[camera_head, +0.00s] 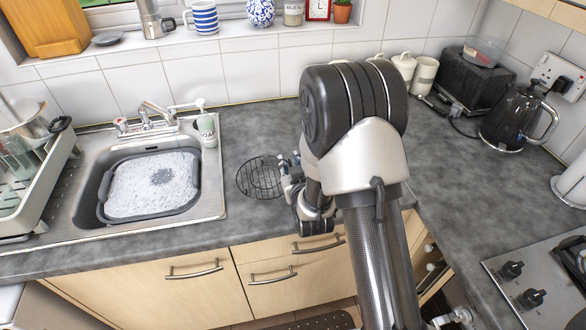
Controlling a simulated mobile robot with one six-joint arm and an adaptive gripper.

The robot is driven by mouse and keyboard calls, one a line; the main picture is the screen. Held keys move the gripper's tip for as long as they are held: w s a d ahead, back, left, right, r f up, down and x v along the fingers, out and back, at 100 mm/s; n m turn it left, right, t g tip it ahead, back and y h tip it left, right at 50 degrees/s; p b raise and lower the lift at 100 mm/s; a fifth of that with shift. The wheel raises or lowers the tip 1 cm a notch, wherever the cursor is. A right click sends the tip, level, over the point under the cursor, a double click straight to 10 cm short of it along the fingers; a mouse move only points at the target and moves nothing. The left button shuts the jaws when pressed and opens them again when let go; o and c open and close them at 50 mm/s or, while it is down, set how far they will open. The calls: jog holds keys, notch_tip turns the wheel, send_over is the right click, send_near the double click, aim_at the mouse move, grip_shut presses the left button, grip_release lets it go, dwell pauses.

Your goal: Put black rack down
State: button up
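The black rack (256,178), a round wire grid, shows over the grey worktop just right of the sink. It looks roughly level, and I cannot tell whether it rests on the worktop or is slightly above it. My gripper (287,176) is at the rack's right edge, partly hidden by my own arm. The fingers are too small and covered to show whether they are closed on the rim.
The sink (214,190) holds a grey basin (103,201) of suds at left. A soap bottle (207,128) stands behind. A dish drainer (20,215) is far left. A kettle (510,118), toaster (470,82) and hob (545,270) are right. The worktop around the rack is clear.

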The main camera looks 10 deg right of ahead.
jog(key=p+v, duration=0.2)
jog(key=v, duration=0.7)
jog(key=shift+s+r+p, duration=0.25)
jog(key=shift+r+p, duration=0.05)
jog(key=p, duration=0.4)
jog(key=shift+s+r, duration=0.15)
jog(key=shift+s, duration=0.1)
jog(key=p+v, duration=0.1)
jog(key=p, duration=0.3)
jog(key=shift+s+p, duration=0.3)
jog(key=shift+s, duration=0.1)
notch_tip(320, 180, up, 15)
jog(key=s+g, duration=0.2)
jog(key=g, duration=0.3)
jog(key=s+r+g, duration=0.2)
jog(key=s+r, duration=0.3)
jog(key=s, duration=0.7)
jog(key=s+r+m+g, duration=0.1)
jog(key=s+r+g, duration=0.2)
jog(key=s, duration=0.9)
notch_tip(320, 180, up, 2)
jog(key=shift+r, duration=0.1)
